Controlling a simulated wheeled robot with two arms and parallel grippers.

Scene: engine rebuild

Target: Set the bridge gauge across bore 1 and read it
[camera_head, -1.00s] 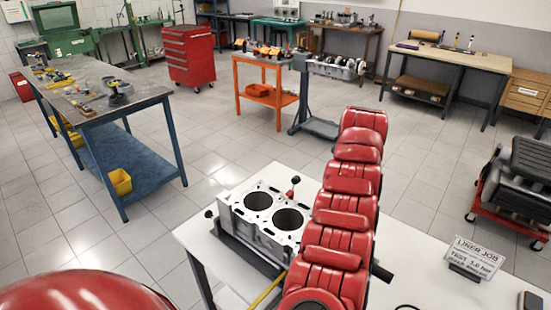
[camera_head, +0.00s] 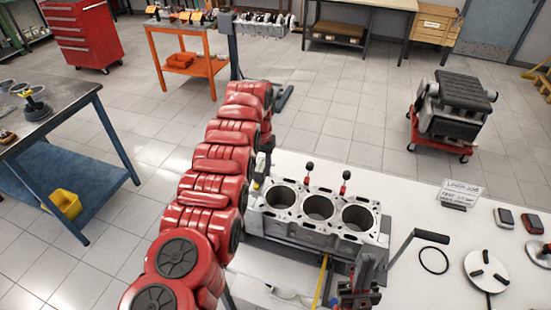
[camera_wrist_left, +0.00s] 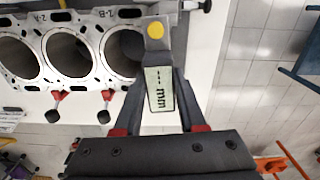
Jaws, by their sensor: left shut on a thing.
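The engine block (camera_head: 290,229) stands on the white bench with three open bores in a row. The left-end bore (camera_head: 280,195) is nearest my left gripper (camera_head: 262,168); I cannot read a bore number. In the left wrist view, my left gripper (camera_wrist_left: 160,112) is shut on the bridge gauge (camera_wrist_left: 158,85), which has a pale display marked "mm" and a yellow button. The gauge's button end overlaps the edge of the end bore (camera_wrist_left: 125,48) and partly hides it; contact with the deck is unclear. A dark, red-marked shape at the bottom may be my right gripper (camera_head: 360,283); its jaws are unclear.
A black-handled crank (camera_head: 431,237), a ring (camera_head: 433,260), a pale disc (camera_head: 487,270) and a sign (camera_head: 460,193) are to the right. A yellow rod (camera_head: 321,282) is in front.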

